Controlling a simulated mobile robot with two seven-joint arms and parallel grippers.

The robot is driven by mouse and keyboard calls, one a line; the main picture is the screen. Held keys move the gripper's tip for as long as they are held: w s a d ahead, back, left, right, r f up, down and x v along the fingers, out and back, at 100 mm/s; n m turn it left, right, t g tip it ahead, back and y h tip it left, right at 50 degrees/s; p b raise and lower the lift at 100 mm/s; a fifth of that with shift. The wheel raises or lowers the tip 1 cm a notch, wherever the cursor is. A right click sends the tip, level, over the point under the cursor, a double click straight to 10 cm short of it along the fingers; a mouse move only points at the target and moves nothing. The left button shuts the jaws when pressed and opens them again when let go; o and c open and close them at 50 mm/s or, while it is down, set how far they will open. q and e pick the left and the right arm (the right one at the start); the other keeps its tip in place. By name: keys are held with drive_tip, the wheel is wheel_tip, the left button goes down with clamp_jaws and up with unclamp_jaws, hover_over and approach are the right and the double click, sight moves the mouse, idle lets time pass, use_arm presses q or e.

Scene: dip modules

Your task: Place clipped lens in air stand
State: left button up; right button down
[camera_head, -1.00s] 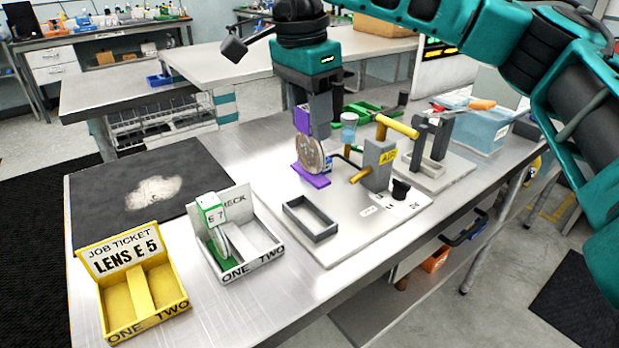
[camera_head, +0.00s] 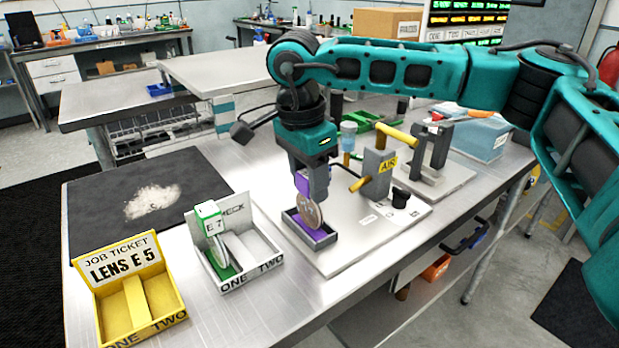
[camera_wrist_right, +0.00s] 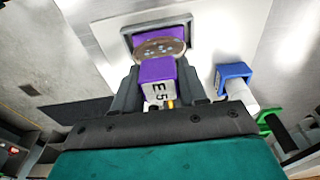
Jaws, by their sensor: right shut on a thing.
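The clipped lens is a round, speckled disc (camera_head: 309,212) in a purple clip (camera_head: 302,183). My right gripper (camera_head: 311,190) is shut on the clip and points down. In the right wrist view the clip (camera_wrist_right: 157,69) shows a white label reading E 5 between the fingers, with the lens beyond it. The air stand has a grey block marked AIR (camera_head: 377,174) with yellow tubes, and a shallow dark tray (camera_head: 325,238) on its white base. My left gripper is not in view.
A white CHECK box (camera_head: 265,262) holds a green-clipped lens labelled E 7 (camera_head: 212,226). A yellow job ticket box (camera_head: 134,297) reads LENS E 5. A second grey stand (camera_head: 432,160) and a blue bin (camera_head: 482,137) stand right. A dark mat (camera_head: 90,212) lies left.

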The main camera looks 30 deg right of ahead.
drive_tip(key=c, duration=0.6)
unclamp_jaws()
drive_tip(key=shift+f, duration=0.1)
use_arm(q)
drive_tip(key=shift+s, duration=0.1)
use_arm(e)
drive_tip(key=shift+r, duration=0.35)
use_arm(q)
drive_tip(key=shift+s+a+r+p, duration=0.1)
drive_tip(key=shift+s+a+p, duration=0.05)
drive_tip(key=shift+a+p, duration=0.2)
use_arm(e)
drive_tip(key=r, duration=0.4)
drive_tip(key=a+r, duration=0.1)
drive_tip(key=r, duration=0.6)
drive_tip(key=shift+a+r, duration=0.2)
drive_tip(key=shift+r, duration=0.1)
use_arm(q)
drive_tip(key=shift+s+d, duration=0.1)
use_arm(e)
drive_tip(key=shift+s, duration=0.1)
